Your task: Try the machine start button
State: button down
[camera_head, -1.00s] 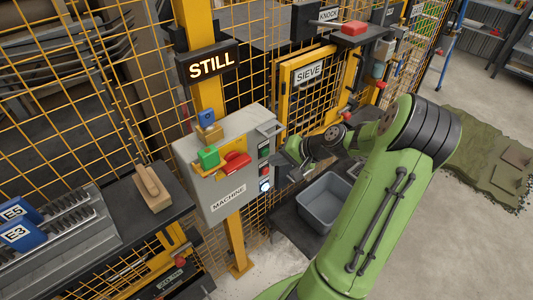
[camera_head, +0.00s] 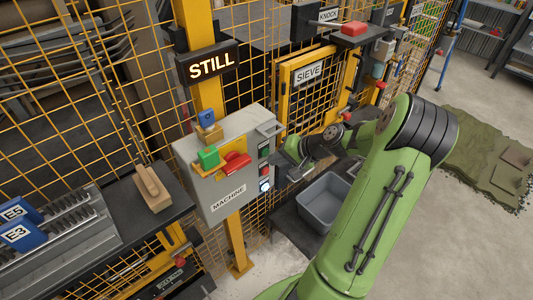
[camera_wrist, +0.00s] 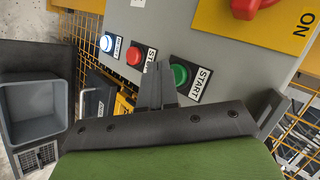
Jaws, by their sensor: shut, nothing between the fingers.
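The grey machine box (camera_head: 215,190) is fixed to a yellow post, with a column of buttons on its right side. In the wrist view, the green start button (camera_wrist: 180,74) sits on a dark plate labelled START. My gripper (camera_wrist: 158,70) is shut and empty, its tips just left of the green button in that view; I cannot tell whether they touch the box. My gripper (camera_head: 280,166) also shows beside the button column in the head view. The red button (camera_wrist: 134,56) and a lit white button (camera_wrist: 107,43) are further left.
A red switch (camera_head: 236,162) on a yellow plate is on the box front, beside a green padlock (camera_head: 208,156). A lit sign (camera_head: 209,63) above reads STILL. A grey bin (camera_head: 324,200) stands below my gripper. Yellow mesh fencing (camera_head: 90,110) runs behind.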

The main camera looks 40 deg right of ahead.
jog(key=shift+w, duration=0.25)
jog(key=shift+w, duration=0.4)
dwell(0.5)
dwell(0.4)
jog(key=shift+s, duration=0.85)
jog(key=shift+s, duration=2.5)
